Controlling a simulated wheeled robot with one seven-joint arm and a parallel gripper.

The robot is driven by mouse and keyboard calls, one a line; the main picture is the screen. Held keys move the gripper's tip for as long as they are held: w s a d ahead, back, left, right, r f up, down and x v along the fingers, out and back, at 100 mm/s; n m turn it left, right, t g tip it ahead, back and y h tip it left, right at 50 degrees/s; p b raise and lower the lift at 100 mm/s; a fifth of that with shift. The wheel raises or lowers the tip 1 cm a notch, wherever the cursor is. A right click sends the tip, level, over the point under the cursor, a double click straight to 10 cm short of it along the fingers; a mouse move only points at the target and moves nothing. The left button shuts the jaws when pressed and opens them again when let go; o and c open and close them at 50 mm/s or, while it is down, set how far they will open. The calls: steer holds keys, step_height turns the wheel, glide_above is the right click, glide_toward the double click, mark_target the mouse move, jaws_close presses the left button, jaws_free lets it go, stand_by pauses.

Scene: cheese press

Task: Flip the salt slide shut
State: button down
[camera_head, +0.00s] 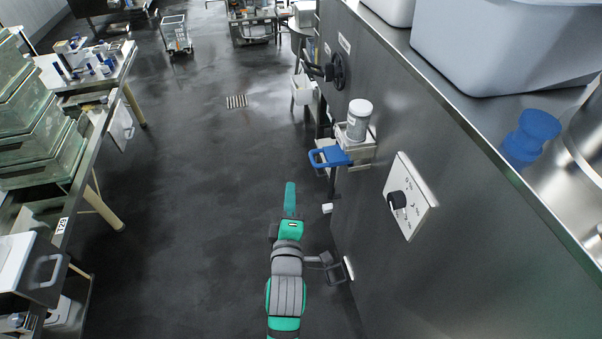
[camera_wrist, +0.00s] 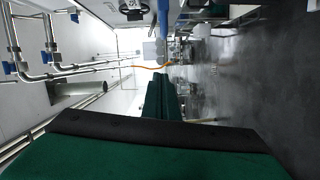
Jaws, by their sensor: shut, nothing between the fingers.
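The salt slide (camera_head: 330,157) shows as a blue handle sticking out to the left from a pale bracket on the steel cabinet's side. A grey canister with a white lid (camera_head: 358,120) stands upright on that bracket. In the head view my gripper (camera_head: 290,190) is below and left of the blue handle, apart from it, over the floor. Its green fingers are shut with nothing between them. The wrist view also shows the closed fingers (camera_wrist: 160,85). A blue piece (camera_wrist: 163,20) is at the top of that view; I cannot tell whether it is the slide.
A black knob on a white plate (camera_head: 408,197) is on the cabinet side, right of the slide. A handwheel (camera_head: 337,71) is farther back. A metal bracket (camera_head: 332,268) sticks out beside my arm. The floor (camera_head: 190,200) to the left is clear.

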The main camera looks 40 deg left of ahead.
mark_target(330, 156)
steer(key=w+a+f, duration=0.1)
steer(key=w+a, duration=0.2)
steer(key=w, duration=0.8)
steer(key=shift+f, duration=0.1)
